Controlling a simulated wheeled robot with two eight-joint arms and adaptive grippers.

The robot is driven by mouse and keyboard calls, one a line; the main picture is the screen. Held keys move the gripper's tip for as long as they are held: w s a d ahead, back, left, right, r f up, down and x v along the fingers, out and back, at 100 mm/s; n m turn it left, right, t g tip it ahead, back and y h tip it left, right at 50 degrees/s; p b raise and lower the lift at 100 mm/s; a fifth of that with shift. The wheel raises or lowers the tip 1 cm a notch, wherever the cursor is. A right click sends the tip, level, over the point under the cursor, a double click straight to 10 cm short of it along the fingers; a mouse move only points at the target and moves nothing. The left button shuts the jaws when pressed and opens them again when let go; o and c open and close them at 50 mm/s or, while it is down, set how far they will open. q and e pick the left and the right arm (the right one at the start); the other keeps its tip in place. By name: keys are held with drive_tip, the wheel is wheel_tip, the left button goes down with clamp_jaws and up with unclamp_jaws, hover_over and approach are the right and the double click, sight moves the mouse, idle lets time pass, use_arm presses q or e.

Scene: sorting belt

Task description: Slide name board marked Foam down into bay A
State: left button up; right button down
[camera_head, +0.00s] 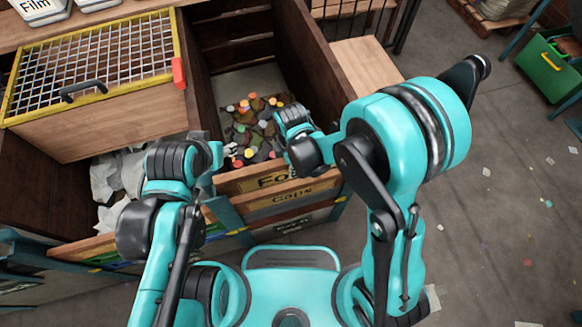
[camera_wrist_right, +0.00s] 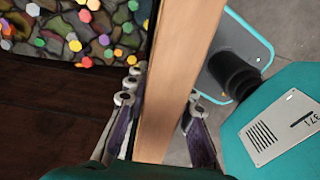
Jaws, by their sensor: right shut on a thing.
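A wooden name board lettered "Fo" (camera_head: 272,181) stands at the front of the middle bay, above a board marked Caps (camera_head: 292,197). The rest of its lettering is hidden behind my right arm. My right gripper (camera_wrist_right: 160,108) is shut on the board; in the wrist view the board's bare wooden edge (camera_wrist_right: 178,70) runs between the fingers. In the head view my right wrist covers the board's right part. My left gripper (camera_head: 217,153) is near the board's left end, and its jaw opening is too small to tell. No bay letter is readable.
The middle bay holds dark lumps with coloured caps (camera_head: 262,122). White crumpled material (camera_head: 108,180) lies in the left bay. A yellow-framed wire grid (camera_head: 95,62) with a red tab covers a wooden box at left. Film (camera_head: 38,8) stands on the back shelf. Floor at right is mostly open.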

wheel_tip(320, 180, up, 15)
drive_tip(key=p, duration=0.9)
drive_tip(key=shift+f+p, duration=0.2)
drive_tip(key=shift+p, duration=0.1)
use_arm(q)
wheel_tip(320, 180, up, 10)
drive_tip(key=shift+r, duration=0.25)
use_arm(e)
drive_tip(key=shift+f, duration=0.1)
